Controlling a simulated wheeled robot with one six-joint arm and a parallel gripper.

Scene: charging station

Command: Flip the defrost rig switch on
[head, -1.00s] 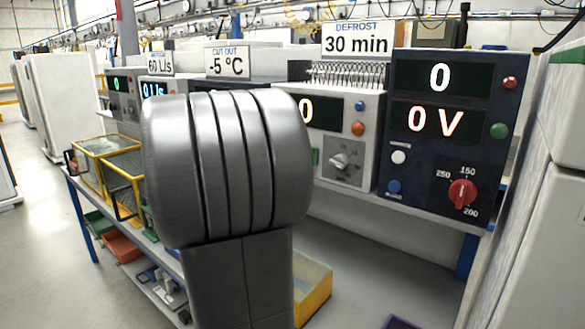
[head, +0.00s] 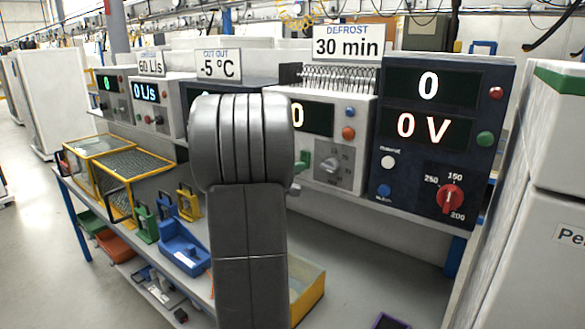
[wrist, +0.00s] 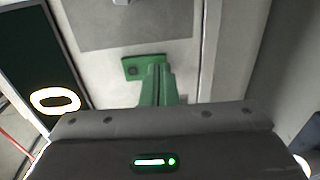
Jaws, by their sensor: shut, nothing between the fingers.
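The defrost rig (head: 365,112) is the pale box under the "DEFROST 30 min" sign, with a dark display, a dial and a green switch (head: 304,161) left of the dial. My arm hides part of its front. In the wrist view the switch's green plate (wrist: 133,68) shows beside a grey panel. My gripper (wrist: 157,66) is shut and empty, its narrow green end in front of the plate. I cannot tell whether it touches, or which way the lever is set. In the head view my arm mostly hides the gripper.
A dark blue power unit (head: 440,140) reading 0 V stands right of the rig. Other instruments (head: 155,105) stand at left. Yellow-framed baskets (head: 130,185) and a blue holder (head: 183,245) are on the bench. A white cabinet (head: 560,200) borders the right.

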